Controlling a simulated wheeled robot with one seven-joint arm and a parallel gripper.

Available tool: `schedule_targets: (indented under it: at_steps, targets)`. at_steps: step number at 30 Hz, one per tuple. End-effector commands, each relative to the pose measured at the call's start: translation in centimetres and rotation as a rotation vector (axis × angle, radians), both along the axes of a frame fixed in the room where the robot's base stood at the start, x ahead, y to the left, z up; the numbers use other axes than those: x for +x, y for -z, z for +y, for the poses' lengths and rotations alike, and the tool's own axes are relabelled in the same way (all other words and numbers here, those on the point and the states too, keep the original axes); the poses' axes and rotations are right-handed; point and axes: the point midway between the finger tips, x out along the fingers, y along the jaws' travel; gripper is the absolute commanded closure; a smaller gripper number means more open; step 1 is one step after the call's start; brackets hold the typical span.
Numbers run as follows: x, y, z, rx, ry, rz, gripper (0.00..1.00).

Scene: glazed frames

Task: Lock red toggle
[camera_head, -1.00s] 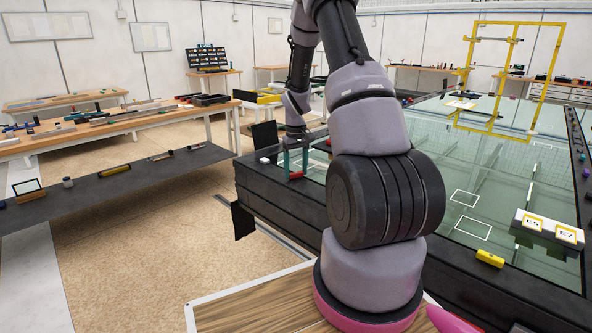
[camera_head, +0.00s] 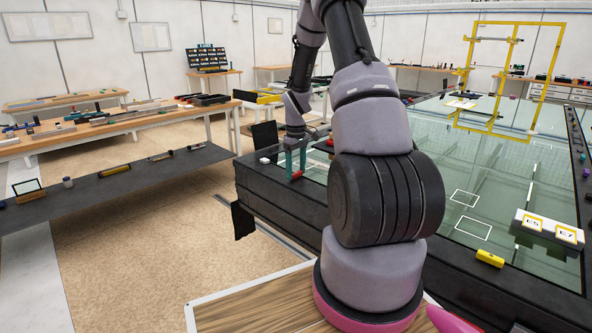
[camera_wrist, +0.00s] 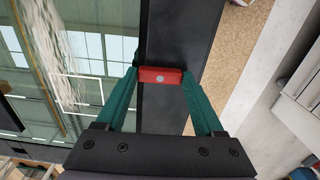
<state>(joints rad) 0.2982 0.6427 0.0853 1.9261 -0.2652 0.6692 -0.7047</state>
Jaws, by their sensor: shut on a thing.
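The red toggle (camera_wrist: 160,76) is a small red block with a round grey spot, on the dark edge of the glass-topped table in the wrist view. My gripper (camera_wrist: 161,79) has green fingers, one on each side of the toggle, with their tips against its ends. In the head view the gripper (camera_head: 292,165) is low over the table's left corner, behind my arm.
The dark table frame (camera_head: 275,200) surrounds a glass top (camera_head: 460,150). A small white block (camera_head: 265,160) lies on the frame left of my gripper. A yellow block (camera_head: 490,258), a white labelled box (camera_head: 545,228) and a yellow upright frame (camera_head: 490,132) stand farther right.

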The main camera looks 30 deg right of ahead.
Motion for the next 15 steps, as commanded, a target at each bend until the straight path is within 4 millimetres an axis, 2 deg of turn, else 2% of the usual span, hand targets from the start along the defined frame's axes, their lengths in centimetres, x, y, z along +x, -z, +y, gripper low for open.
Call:
schedule_targets:
  at_steps: [5,6,7,8,15]
  targets:
    - [0.04,-0.03,-0.02,-0.001,-0.003,-0.001,0.86]
    - [0.04,-0.03,-0.02,-0.001,-0.002,-0.001,0.15]
    - [0.04,-0.03,-0.02,-0.001,-0.002,-0.001,0.03]
    - [0.04,-0.03,-0.02,-0.001,-0.002,-0.001,0.00]
    - [0.03,-0.13,-0.02,-0.001,-0.001,-0.001,0.00]
